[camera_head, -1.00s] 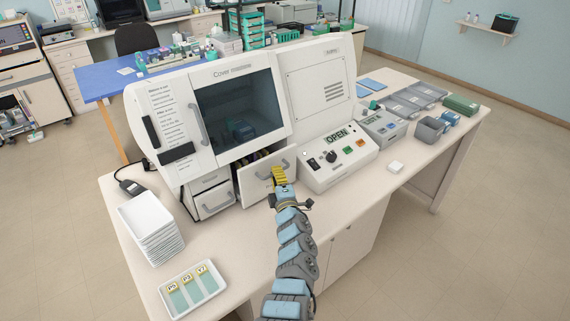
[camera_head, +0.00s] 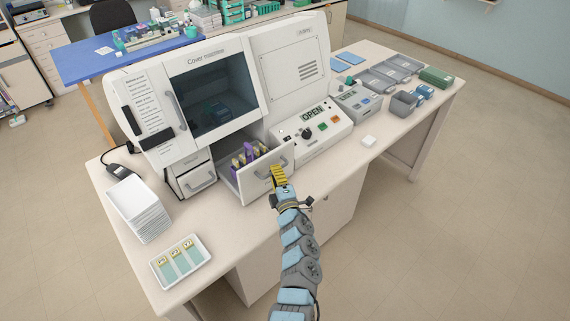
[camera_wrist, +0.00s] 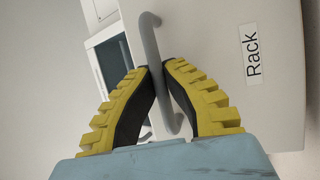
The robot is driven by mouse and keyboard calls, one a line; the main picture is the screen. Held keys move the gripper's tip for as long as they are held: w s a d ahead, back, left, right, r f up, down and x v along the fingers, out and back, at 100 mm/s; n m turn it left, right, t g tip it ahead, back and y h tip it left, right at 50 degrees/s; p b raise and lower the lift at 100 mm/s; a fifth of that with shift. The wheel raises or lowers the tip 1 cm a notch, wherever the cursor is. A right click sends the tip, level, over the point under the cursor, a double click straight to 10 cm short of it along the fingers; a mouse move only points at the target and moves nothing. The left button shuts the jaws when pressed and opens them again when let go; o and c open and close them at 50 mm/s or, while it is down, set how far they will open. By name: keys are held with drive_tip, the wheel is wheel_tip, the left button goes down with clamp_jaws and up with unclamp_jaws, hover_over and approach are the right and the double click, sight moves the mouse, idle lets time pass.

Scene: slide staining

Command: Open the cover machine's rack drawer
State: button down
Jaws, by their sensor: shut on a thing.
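The cover machine (camera_head: 150,95) is a white cabinet with a dark window, standing on the bench. Its rack drawer (camera_head: 252,182) is pulled out toward me, and its open top shows purple and yellow racks (camera_head: 243,160) inside. My gripper (camera_head: 279,175) is at the drawer's front. In the wrist view, the yellow fingers of my gripper (camera_wrist: 160,75) are shut around the grey bar of the drawer handle (camera_wrist: 150,45). The drawer front (camera_wrist: 215,50) there carries a label reading "Rack".
A control panel (camera_head: 325,142) showing "OPEN" stands right of the drawer. A smaller drawer (camera_head: 198,180) sits to its left. A stack of white trays (camera_head: 140,210) and a tray with labelled slides (camera_head: 200,270) lie at the front left.

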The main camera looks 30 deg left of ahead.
drive_tip(key=shift+s+d, duration=0.15)
drive_tip(key=shift+d, duration=0.35)
drive_tip(key=c, duration=1.1)
unclamp_jaws()
drive_tip(key=shift+v, duration=6)
